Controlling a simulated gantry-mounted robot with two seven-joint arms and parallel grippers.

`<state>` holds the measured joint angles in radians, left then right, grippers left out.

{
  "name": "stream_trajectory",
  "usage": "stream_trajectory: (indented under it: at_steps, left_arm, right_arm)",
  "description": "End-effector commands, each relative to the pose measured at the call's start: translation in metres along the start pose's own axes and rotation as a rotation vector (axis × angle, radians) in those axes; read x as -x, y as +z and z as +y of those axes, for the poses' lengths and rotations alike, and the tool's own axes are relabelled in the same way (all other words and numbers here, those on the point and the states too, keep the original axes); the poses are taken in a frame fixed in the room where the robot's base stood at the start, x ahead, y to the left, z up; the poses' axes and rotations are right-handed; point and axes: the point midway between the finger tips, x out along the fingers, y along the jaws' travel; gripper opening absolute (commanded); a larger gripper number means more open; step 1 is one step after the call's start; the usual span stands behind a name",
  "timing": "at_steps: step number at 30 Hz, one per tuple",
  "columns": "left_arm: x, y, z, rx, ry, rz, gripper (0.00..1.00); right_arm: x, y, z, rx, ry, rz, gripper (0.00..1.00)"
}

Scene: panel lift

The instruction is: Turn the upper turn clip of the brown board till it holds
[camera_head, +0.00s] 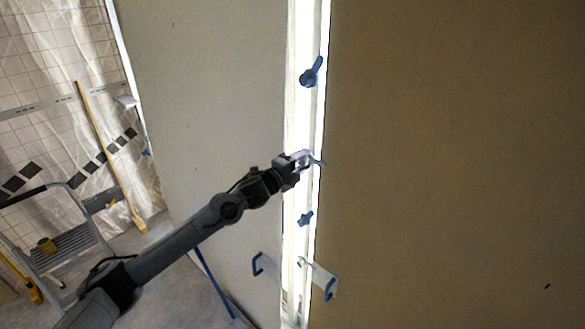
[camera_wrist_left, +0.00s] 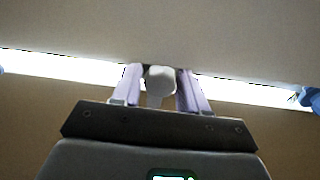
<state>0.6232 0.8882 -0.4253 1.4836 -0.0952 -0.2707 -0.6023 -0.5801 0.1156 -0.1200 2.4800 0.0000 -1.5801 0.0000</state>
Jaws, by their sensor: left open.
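The brown board (camera_head: 450,160) fills the right side of the head view, its left edge along a bright upright strip. A blue turn clip (camera_head: 311,73) sits high on that strip, its arm pointing up and slightly right. A second blue clip (camera_head: 305,218) sits lower on the strip. My left gripper (camera_head: 307,160) is open at the strip, between the two clips and apart from both. In the left wrist view, a pale rounded block (camera_wrist_left: 160,80) shows between its fingers; I cannot tell whether it is held. A blue clip (camera_wrist_left: 311,99) shows at that view's right edge.
A grey panel (camera_head: 210,110) stands left of the strip. Blue-edged brackets (camera_head: 262,264) (camera_head: 330,289) stick out near the bottom. A stepladder (camera_head: 65,240) and a yellow-handled broom (camera_head: 110,160) stand at the left. The room before the brown board is clear.

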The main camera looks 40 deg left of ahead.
Motion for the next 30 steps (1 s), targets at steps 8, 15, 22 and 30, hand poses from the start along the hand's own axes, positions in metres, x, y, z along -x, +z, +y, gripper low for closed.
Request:
stream_trajectory:
  at_steps: [8, 15, 22, 30]
  left_arm:
    - [0.033, 0.001, 0.003, -0.003, 0.002, 0.0, 0.43]
    - [0.071, 0.0, 0.003, -0.005, 0.003, 0.0, 0.43]
    - [0.094, 0.001, 0.002, -0.003, 0.002, -0.001, 0.43]
    - [0.104, -0.001, 0.0, -0.001, 0.001, 0.001, 0.43]
  right_arm:
    - [-0.006, 0.002, -0.001, -0.001, -0.001, 0.0, 0.53]
    - [-0.012, 0.004, 0.0, 0.001, 0.001, 0.0, 0.53]
    - [-0.015, 0.005, 0.001, 0.008, 0.006, -0.001, 0.53]
    - [-0.016, 0.006, 0.002, 0.008, 0.007, -0.001, 0.53]
